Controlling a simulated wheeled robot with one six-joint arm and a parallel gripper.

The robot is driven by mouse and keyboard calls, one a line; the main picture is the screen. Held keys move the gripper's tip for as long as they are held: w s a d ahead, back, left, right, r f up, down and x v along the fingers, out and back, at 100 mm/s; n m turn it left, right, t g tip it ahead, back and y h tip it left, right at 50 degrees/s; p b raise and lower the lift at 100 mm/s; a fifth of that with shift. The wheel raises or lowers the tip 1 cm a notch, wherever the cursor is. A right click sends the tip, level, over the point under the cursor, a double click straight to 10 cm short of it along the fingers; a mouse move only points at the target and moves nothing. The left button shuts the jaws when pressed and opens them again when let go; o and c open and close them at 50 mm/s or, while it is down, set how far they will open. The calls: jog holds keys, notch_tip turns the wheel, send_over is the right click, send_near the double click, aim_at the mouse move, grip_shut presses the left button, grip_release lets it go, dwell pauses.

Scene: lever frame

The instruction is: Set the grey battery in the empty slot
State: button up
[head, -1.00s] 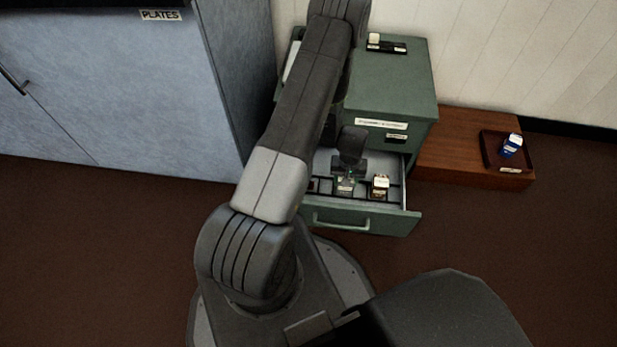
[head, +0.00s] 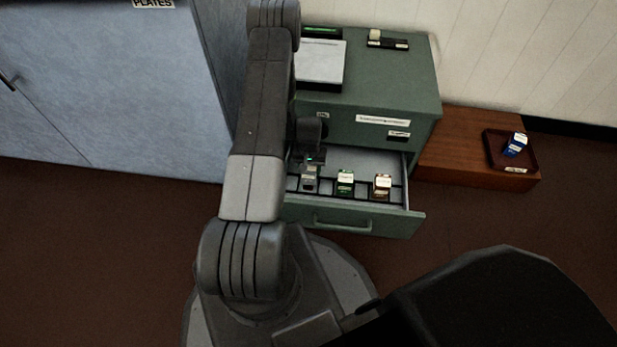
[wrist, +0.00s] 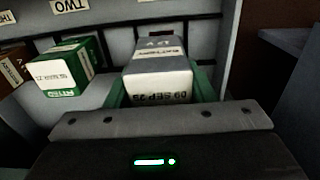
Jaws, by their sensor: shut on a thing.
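The grey battery (wrist: 158,75), with a white date label, is between the fingers of my gripper (wrist: 160,90) in the wrist view. My gripper (head: 311,168) is shut on it. In the head view the grey battery (head: 309,181) is at the left end of the slot row in the open drawer (head: 368,219). I cannot tell whether its base is inside the slot or just above it. The slot under it is mostly hidden. A green battery (head: 345,182) stands beside it, under a TWO label in the wrist view, and a gold-brown battery (head: 381,186) stands farther right.
A blue battery (head: 515,144) lies in a dark tray (head: 492,150) on a low wooden stand at right. The green cabinet (head: 400,85) is behind the drawer, with small items on top. A blue-grey cupboard (head: 130,90) stands at left.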

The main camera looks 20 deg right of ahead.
aim_at(308, 175)
notch_tip(308, 175, down, 4)
jog(key=shift+f+b, duration=0.25)
jog(key=shift+b, duration=0.45)
jog(key=shift+w+f, duration=0.1)
jog(key=shift+w, duration=0.1)
jog(key=shift+f+b, duration=0.15)
jog(key=shift+b, duration=0.15)
jog(key=o, duration=1.3)
jog(key=shift+a, duration=0.1)
notch_tip(308, 175, up, 12)
jog(key=p, duration=0.4)
